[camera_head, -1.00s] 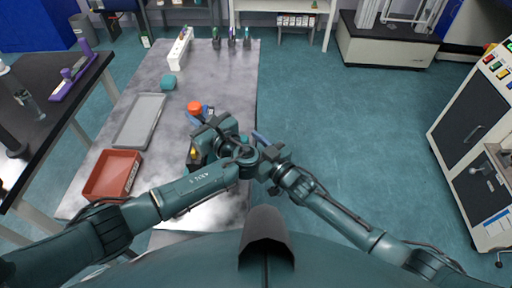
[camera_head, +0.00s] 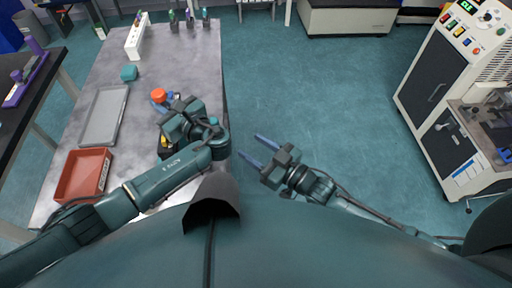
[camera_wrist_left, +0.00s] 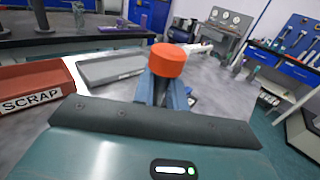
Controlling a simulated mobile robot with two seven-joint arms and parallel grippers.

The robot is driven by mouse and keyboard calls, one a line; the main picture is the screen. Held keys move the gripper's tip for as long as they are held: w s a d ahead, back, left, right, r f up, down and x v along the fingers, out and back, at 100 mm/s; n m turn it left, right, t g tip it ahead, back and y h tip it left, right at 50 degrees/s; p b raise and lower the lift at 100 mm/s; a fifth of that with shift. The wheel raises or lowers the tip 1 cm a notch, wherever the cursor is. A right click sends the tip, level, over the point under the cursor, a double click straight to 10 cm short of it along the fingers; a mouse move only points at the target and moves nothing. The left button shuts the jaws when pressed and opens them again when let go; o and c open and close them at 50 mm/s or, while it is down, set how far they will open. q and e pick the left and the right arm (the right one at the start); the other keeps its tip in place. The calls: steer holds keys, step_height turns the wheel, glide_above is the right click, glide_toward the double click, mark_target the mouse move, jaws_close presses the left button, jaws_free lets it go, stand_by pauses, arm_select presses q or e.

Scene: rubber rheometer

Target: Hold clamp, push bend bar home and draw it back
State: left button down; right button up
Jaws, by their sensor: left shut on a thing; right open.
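My left gripper (camera_head: 166,103) is shut on a piece with an orange-red cap (camera_head: 158,95), above the grey bench. In the left wrist view the cap (camera_wrist_left: 168,60) stands upright on a dark stem between the blue fingers; the stem's lower end is hidden. My right gripper (camera_head: 250,148) is open and empty over the floor, right of the bench. A pale machine (camera_head: 425,95) with a lit panel and a metal mechanism (camera_head: 488,115) in its recess stands at the right edge, apart from both grippers. I cannot make out which parts are the clamp or the bend bar.
The bench (camera_head: 95,60) holds a red scrap tray (camera_head: 66,180), an empty grey tray (camera_head: 88,118), a teal block (camera_head: 128,73), a white rack (camera_head: 137,38) and small bottles (camera_head: 189,18). Open floor (camera_head: 310,95) lies between bench and machine.

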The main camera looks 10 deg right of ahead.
arm_select(q)
steer(key=c, duration=1.3)
jaws_free()
steer(key=shift+c, duration=0.2)
steer(key=shift+d, duration=0.1)
